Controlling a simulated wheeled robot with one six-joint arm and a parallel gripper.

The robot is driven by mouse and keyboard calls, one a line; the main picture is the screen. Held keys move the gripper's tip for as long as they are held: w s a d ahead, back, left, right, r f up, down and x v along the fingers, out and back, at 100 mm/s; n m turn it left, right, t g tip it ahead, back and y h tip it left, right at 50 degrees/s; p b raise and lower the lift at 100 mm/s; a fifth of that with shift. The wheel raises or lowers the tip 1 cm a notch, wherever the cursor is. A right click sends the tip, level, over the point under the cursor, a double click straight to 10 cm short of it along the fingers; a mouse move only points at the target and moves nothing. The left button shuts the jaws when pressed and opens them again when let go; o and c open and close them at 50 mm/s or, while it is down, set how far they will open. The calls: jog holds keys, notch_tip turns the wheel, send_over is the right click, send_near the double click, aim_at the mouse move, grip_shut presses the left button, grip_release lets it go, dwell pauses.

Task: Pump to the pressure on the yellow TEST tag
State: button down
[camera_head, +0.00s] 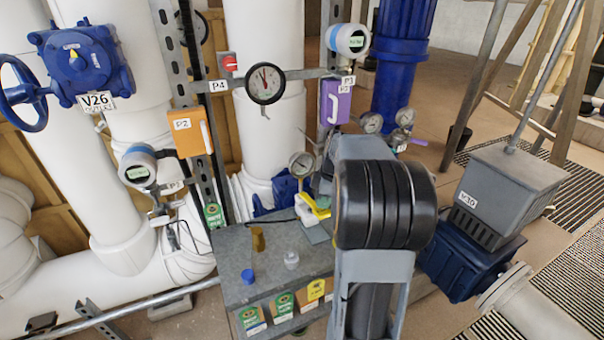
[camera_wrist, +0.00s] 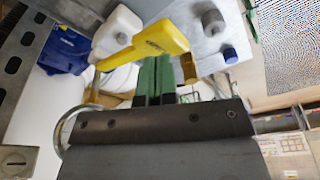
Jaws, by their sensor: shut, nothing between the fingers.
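A yellow and white hand pump (camera_head: 318,208) stands on the grey bench at its back right. Its yellow lever (camera_wrist: 158,42) crosses the upper middle of the wrist view. A small round gauge (camera_head: 302,162) sits just behind the pump; its reading is too small to tell. A yellow tag (camera_head: 316,289) hangs on the bench front beside green-and-white ones; its print is not legible. My gripper (camera_wrist: 156,60) shows green fingers, shut and empty, close by the yellow lever in the wrist view; I cannot tell whether they touch. In the head view my arm hides the gripper.
A large dial gauge (camera_head: 265,83), valve V26 (camera_head: 85,65) and white pipes stand behind. A blue and grey motor unit (camera_head: 490,210) is at the right.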

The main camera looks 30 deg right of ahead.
aim_at(323, 213)
jog(key=shift+f+b, duration=1.8)
jog(key=shift+f, duration=0.7)
jog(key=shift+r+p, duration=2)
jog(key=shift+r, duration=0.7)
jog(key=shift+f, duration=0.2)
jog(key=shift+f+b, duration=2.2)
jog(key=shift+f, duration=0.3)
jog(key=shift+r+p, duration=2)
jog(key=shift+r, duration=0.65)
jog(key=shift+r, duration=0.1)
notch_tip(323, 213, up, 4)
jog(key=p, duration=0.3)
